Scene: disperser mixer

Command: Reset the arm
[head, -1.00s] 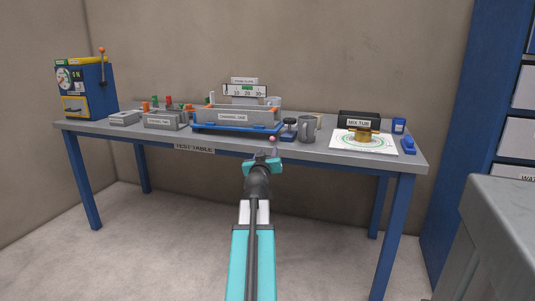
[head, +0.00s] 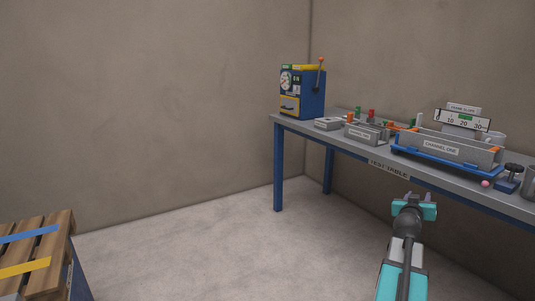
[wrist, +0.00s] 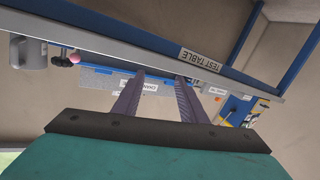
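My gripper (head: 415,198) is in front of the test table (head: 388,168), near its front edge, with my arm reaching up from the lower right of the head view. In the wrist view its two fingers (wrist: 160,78) stand apart with nothing between them, so it is open and empty. The wrist view shows the test table (wrist: 205,62) upside down beyond the fingers, apart from them.
On the table stand a blue machine with a lever (head: 305,92), the channel one trough (head: 440,148) and a scale display (head: 462,120). A wooden pallet (head: 35,250) is at the lower left. Floor between pallet and table is clear.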

